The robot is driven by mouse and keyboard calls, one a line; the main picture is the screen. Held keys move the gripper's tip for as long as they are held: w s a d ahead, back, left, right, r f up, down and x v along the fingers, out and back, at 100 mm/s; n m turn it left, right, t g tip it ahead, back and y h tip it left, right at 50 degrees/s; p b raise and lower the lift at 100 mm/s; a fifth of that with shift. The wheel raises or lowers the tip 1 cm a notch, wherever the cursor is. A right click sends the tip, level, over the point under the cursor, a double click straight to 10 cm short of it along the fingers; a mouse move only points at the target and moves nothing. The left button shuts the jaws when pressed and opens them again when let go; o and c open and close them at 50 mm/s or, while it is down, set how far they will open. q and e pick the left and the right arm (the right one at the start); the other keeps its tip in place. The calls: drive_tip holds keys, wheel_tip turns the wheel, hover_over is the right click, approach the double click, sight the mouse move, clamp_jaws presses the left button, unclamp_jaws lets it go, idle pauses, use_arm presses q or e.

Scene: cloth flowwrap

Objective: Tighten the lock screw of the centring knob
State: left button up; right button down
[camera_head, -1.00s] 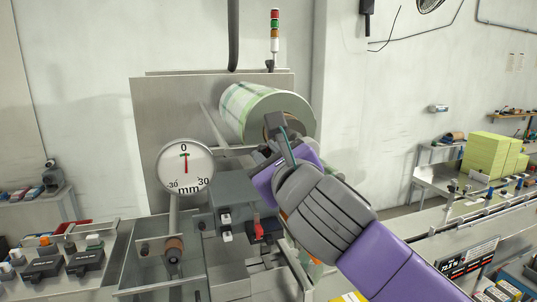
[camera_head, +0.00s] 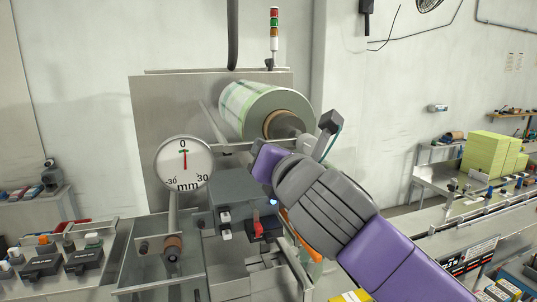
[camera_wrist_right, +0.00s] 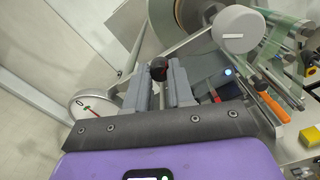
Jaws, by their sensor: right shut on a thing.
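My left gripper is not in view.
The green-white film roll (camera_head: 258,110) sits on its spindle above my gripper. A blue light (camera_head: 273,202), a red switch (camera_head: 263,230) and an orange handle (camera_wrist_right: 270,101) are close by. A guarded frame (camera_head: 165,285) stands at the front left.

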drive_tip(key=shift+f+m+b, duration=0.1)
drive_tip(key=shift+m+b, duration=2)
drive_tip(key=shift+m, duration=5.3)
drive_tip(key=c, duration=1)
unclamp_jaws()
